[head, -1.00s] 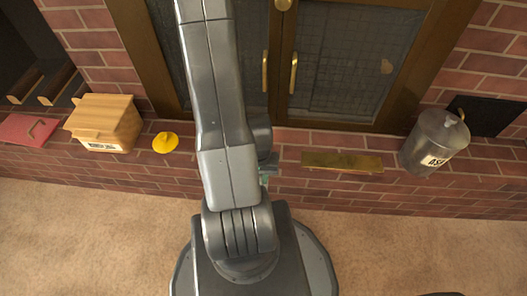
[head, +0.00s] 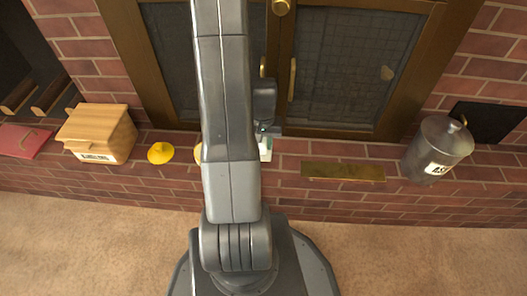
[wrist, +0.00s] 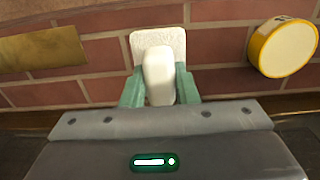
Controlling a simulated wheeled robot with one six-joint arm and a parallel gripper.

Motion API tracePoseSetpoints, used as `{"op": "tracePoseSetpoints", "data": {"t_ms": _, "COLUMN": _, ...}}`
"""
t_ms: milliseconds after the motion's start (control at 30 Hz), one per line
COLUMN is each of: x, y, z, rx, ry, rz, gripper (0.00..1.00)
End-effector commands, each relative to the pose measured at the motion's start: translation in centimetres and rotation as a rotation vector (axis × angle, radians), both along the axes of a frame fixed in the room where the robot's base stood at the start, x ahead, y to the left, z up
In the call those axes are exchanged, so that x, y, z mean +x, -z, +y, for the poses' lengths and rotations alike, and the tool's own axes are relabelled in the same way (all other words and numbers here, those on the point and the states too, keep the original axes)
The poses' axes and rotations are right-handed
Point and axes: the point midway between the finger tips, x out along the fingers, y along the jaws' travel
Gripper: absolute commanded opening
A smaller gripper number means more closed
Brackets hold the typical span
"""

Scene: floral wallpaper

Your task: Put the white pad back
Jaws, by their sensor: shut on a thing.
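The white pad (wrist: 158,48) has a flat, textured white plate and a thick pale grip. My gripper (wrist: 159,88) is shut on the pale grip, with one green finger on each side. In the head view the pad (head: 265,149) shows as a small white patch beside my arm, in front of the brick hearth ledge. My gripper (head: 264,132) is partly hidden there by my arm. The wrist view shows the pad over the brick; I cannot tell whether it touches.
A round yellow-rimmed thing (wrist: 284,46) is right of the pad in the wrist view. On the ledge are a brass plate (head: 343,171), a metal ash bin (head: 437,150), a yellow knobbed piece (head: 160,152), a wooden box (head: 98,132) and a red piece (head: 24,140). Glass doors (head: 340,60) stand behind.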

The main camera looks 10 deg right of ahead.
Motion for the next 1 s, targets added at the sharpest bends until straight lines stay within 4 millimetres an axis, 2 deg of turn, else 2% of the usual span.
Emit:
{"op": "tracePoseSetpoints", "data": {"t_ms": 100, "x": 2.1, "y": 0.3, "z": -0.6, "rx": -0.001, "ry": 0.001, "rz": -0.002, "gripper": 0.06}}
{"op": "tracePoseSetpoints", "data": {"t_ms": 200, "x": 1.6, "y": 2.3, "z": -0.5, "rx": 0.001, "ry": 0.0, "rz": 0.004, "gripper": 0.06}}
{"op": "tracePoseSetpoints", "data": {"t_ms": 467, "x": 1.7, "y": 4.0, "z": -0.5, "rx": 0.001, "ry": 0.0, "rz": 0.002, "gripper": 0.06}}
{"op": "tracePoseSetpoints", "data": {"t_ms": 633, "x": 1.6, "y": 6.9, "z": -0.5, "rx": 0.001, "ry": 0.0, "rz": 0.003, "gripper": 0.06}}
{"op": "tracePoseSetpoints", "data": {"t_ms": 1000, "x": 2.1, "y": 7.1, "z": -0.6, "rx": 0.0, "ry": 0.0, "rz": -0.001, "gripper": 0.06}}
